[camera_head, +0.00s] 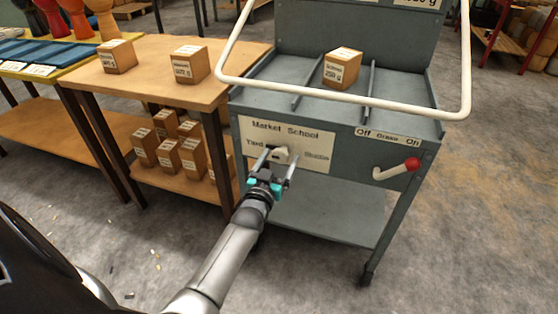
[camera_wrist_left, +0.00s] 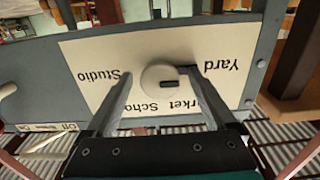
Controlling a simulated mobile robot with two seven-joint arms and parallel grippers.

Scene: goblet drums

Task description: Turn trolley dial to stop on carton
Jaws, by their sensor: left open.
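The trolley dial (camera_head: 281,155) is a round cream knob on a cream panel (camera_head: 314,139) reading Market, School, Yard and Studio. In the left wrist view the panel is upside down, and the dial (camera_wrist_left: 152,82) has a dark mark towards its right side, the side where Yard is printed. My left gripper (camera_head: 277,161) is open, its fingers on either side of the dial; it also shows in the left wrist view (camera_wrist_left: 161,74). Contact with the dial cannot be told. A carton (camera_head: 342,69) stands on the trolley top; its label is too small to read surely. My right gripper is not in view.
The grey trolley (camera_head: 330,200) has a white rail (camera_head: 350,100) and a brake lever with a red knob (camera_head: 412,164) right of the panel. A wooden table (camera_head: 145,75) with several cartons stands close on the left. The floor (camera_head: 480,200) at right is clear.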

